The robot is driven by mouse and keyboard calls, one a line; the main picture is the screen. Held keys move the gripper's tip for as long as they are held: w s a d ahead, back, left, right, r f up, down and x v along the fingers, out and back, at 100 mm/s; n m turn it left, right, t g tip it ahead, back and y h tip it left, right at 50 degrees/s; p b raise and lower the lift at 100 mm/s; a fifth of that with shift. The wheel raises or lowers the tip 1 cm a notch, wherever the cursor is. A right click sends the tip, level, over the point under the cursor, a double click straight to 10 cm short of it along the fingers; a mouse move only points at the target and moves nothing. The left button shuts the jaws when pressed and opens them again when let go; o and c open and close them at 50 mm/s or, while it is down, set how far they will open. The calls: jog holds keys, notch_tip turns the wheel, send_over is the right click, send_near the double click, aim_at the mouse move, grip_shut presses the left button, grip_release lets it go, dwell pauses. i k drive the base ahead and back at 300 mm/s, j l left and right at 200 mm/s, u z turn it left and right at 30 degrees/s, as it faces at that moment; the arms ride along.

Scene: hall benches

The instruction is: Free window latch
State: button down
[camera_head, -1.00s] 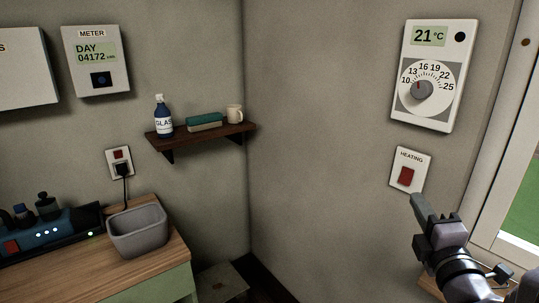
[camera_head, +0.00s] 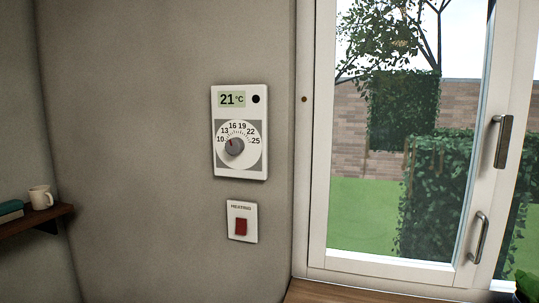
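A window (camera_head: 313,180) with a white frame fills the right side of the view and looks shut. A dark handle (camera_head: 503,141) with a metal mount sits upright on its right stile; it looks like the latch. A metal bow-shaped pull (camera_head: 479,238) is lower on the same stile. Whether anything blocks the latch cannot be told. My gripper is not in view.
A thermostat (camera_head: 262,136) reading 21 °C and a heating switch (camera_head: 241,221) are on the wall left of the window. A shelf (camera_head: 42,220) with a mug (camera_head: 40,197) is at far left. A wooden sill or bench top (camera_head: 335,293) runs below the window, with a plant (camera_head: 526,286) at the right.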

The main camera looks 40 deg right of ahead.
aim_at(506, 120)
jog(key=z, duration=2.75)
